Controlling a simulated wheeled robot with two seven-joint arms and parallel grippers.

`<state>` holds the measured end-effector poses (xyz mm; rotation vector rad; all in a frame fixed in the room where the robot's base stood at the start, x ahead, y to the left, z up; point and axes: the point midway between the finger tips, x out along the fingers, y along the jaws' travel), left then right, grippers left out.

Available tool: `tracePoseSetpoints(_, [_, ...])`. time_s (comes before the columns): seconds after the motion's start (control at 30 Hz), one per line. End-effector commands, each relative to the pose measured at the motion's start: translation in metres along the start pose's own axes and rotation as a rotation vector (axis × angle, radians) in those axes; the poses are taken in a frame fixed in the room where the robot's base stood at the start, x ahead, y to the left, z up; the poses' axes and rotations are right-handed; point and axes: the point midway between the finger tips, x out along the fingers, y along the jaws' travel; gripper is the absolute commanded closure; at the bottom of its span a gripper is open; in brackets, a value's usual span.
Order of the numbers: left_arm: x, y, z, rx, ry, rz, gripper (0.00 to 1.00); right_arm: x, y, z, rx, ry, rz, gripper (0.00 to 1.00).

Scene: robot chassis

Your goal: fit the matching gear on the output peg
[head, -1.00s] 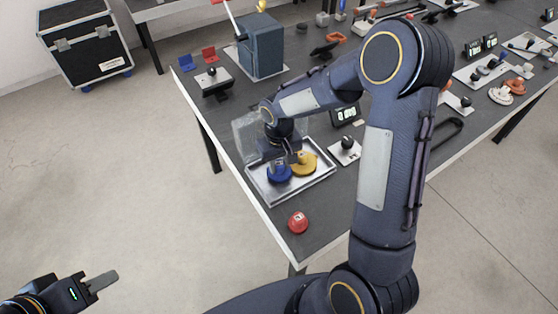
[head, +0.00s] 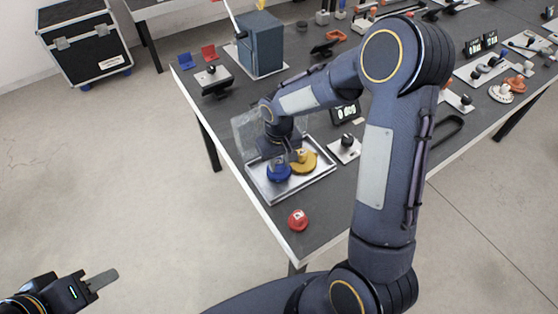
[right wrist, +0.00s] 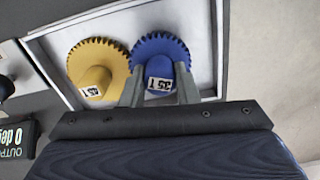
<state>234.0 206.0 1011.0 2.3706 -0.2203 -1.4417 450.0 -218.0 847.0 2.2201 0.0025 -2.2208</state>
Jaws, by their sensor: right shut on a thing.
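A blue gear (right wrist: 158,50) marked 35T and a yellow gear (right wrist: 97,62) marked 45T are side by side in a metal tray (head: 262,190). In the head view the blue gear (head: 279,173) is left of the yellow gear (head: 305,162). My right gripper (right wrist: 160,92) is shut on the blue gear's hub, with a finger on each side. A red round piece (head: 298,220) with a white label lies on the table in front of the tray. My left gripper (head: 102,280) is far from the table, and its finger gap cannot be made out. I cannot make out the output peg.
An output display (right wrist: 15,138) reads 0 deg. A white plate with a black knob (head: 346,142) stands right of the tray. A clear panel (head: 245,135) rises behind the tray. A blue-grey box (head: 260,45) stands farther back. The table's front corner is mostly clear.

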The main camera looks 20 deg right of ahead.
Motion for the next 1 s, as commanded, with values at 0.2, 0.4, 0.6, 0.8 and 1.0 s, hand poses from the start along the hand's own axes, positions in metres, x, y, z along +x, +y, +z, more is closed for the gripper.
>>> tracePoseSetpoints(0.2, [0.0001,0.0000,0.0001,0.000,0.000,0.000,0.64,-0.0001,0.0000,-0.0002,0.000,0.001,0.000,0.97])
tracePoseSetpoints(0.4, [0.0017,-0.0008,0.0009,0.000,0.000,0.000,0.64,0.0000,0.0000,-0.0002,0.001,0.001,0.000,0.97])
tracePoseSetpoints(0.6, [0.0015,-0.0007,0.0008,0.000,0.000,0.000,0.64,0.0000,0.0000,-0.0002,0.000,0.001,0.000,0.97])
tracePoseSetpoints(0.8, [0.0036,-0.0016,0.0018,0.000,0.000,0.000,0.64,0.0029,0.0000,-0.0002,0.000,0.000,0.000,0.97])
tracePoseSetpoints(1.0, [0.0066,-0.0030,0.0033,0.000,0.000,0.000,0.64,0.0071,-0.0001,-0.0002,0.000,0.000,0.000,0.97])
